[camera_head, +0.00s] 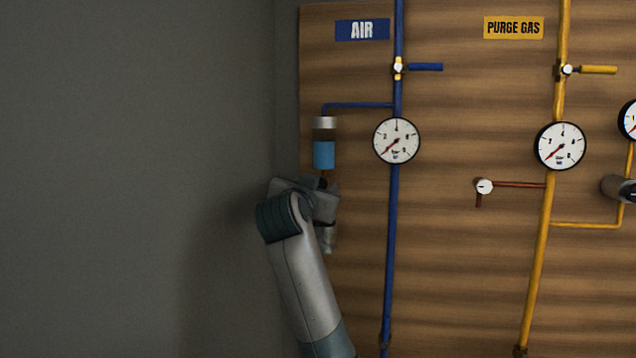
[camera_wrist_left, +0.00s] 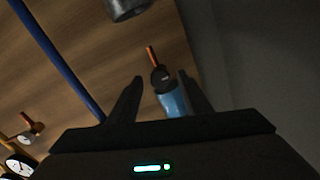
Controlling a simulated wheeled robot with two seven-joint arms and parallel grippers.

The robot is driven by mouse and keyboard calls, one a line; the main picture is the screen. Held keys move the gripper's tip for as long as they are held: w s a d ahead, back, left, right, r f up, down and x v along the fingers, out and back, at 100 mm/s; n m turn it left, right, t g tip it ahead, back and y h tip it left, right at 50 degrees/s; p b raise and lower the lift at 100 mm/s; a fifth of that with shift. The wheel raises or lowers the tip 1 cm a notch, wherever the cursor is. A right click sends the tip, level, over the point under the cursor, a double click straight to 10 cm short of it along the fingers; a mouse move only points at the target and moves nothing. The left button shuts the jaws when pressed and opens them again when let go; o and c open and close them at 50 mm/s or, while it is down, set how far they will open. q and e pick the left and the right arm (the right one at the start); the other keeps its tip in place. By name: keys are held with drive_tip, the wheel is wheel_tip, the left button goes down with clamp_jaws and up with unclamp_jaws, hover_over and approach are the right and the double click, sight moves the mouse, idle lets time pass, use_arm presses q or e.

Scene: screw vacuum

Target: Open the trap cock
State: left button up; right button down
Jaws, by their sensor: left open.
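The trap is a blue bowl with a silver top (camera_head: 324,154) under the blue side pipe at the board's left. Its lower end is hidden behind my left gripper (camera_head: 312,192) in the head view. In the left wrist view, which looks turned over, the blue bowl (camera_wrist_left: 173,104) shows between the fingers. Beyond it are the dark trap cock (camera_wrist_left: 160,79) and its orange-red handle (camera_wrist_left: 152,56), roughly in line with the bowl. My left gripper is open, with its fingertips on either side of the cock. I cannot tell whether they touch it.
A blue vertical pipe (camera_head: 394,240) with a gauge (camera_head: 396,141) runs right of the trap. A red-brown side valve (camera_head: 484,187) and the yellow pipe (camera_head: 540,270) are farther right. A grey cylinder (camera_wrist_left: 127,8) shows at the wrist view's top. The grey wall (camera_head: 130,180) is left.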

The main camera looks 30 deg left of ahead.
use_arm(q)
drive_tip(key=c, duration=1)
drive_tip(key=shift+c, duration=0.2)
drive_tip(key=shift+n, duration=0.4)
drive_tip(key=n, duration=0.4)
drive_tip(key=shift+b, duration=0.4)
drive_tip(key=shift+n, duration=1.1)
